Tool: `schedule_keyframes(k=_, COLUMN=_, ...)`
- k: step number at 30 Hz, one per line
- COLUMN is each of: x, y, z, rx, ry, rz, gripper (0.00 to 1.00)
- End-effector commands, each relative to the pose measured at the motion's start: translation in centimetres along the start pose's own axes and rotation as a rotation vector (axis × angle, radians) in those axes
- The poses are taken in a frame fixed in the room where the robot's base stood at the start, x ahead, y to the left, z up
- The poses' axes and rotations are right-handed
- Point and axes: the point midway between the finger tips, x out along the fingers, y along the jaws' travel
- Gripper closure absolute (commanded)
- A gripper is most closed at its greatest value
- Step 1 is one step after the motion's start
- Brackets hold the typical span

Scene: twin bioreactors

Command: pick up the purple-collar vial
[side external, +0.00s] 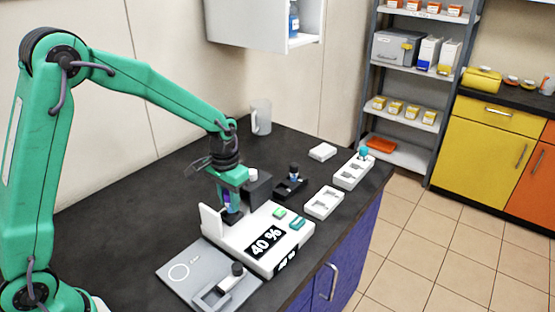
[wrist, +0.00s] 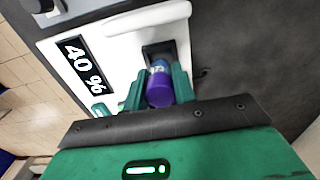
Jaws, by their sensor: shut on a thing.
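The purple-collar vial (wrist: 159,90) is between the two teal fingers of my gripper (wrist: 157,92) in the wrist view. The fingers are shut on it, one on each side. Its purple end faces the camera, and its paler blue labelled body points toward a dark square recess (wrist: 152,48) in a white device. I cannot tell whether its lower end is still inside the recess. In the side view my gripper (side external: 231,203) is at the left part of the white device (side external: 288,238), and only a small purple patch of the vial (side external: 226,199) shows.
The device shows "40 %" and has green and teal buttons. A grey plate (side external: 175,254) with a metal bracket lies in front. A dark holder with a dark-capped vial (side external: 294,170), white trays (side external: 323,212) and a mug (side external: 261,118) stand around. The counter's back left is clear.

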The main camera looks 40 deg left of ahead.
Motion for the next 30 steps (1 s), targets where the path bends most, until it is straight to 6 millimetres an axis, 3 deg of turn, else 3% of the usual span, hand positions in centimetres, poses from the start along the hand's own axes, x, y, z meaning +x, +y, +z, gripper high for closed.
schedule_keyframes(k=3, x=-2.0, y=0.0, z=-0.1, rx=0.000, ry=0.005, rz=0.000, gripper=0.99)
schedule_keyframes(k=18, x=-6.9, y=7.3, z=4.7, rx=0.005, ry=0.002, rz=0.000, gripper=0.99)
schedule_keyframes(k=30, x=-8.6, y=9.8, z=6.3, rx=0.000, ry=0.000, rz=0.000, gripper=0.99)
